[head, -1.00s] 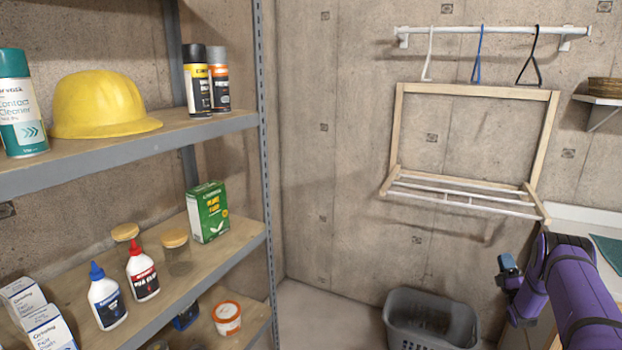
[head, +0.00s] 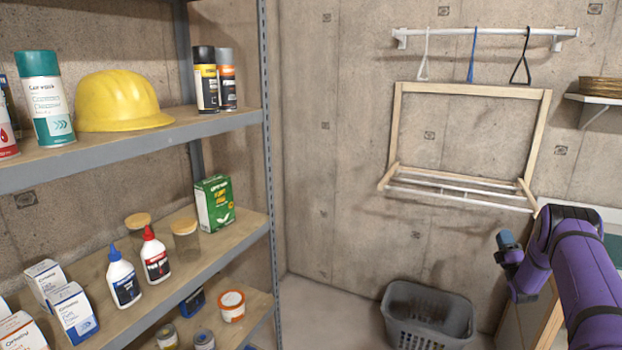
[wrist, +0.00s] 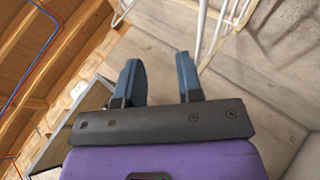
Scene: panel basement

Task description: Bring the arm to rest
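My purple arm reaches in from the right edge of the head view, bent in front of the wall. My gripper (head: 506,240) is at its far end, dark blue, above and right of the grey laundry basket. In the wrist view my gripper (wrist: 166,80) shows two blue fingers set apart with nothing between them. It is open and empty. The wrist view faces the wall and the wooden ceiling beams (wrist: 40,60).
A metal shelf unit (head: 215,125) with cans, bottles, boxes and a yellow hard hat (head: 118,103) stands at left. A grey laundry basket (head: 428,318) is on the floor. A wooden drying rack (head: 470,88) hangs on the wall, below hangers on a rail (head: 490,32).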

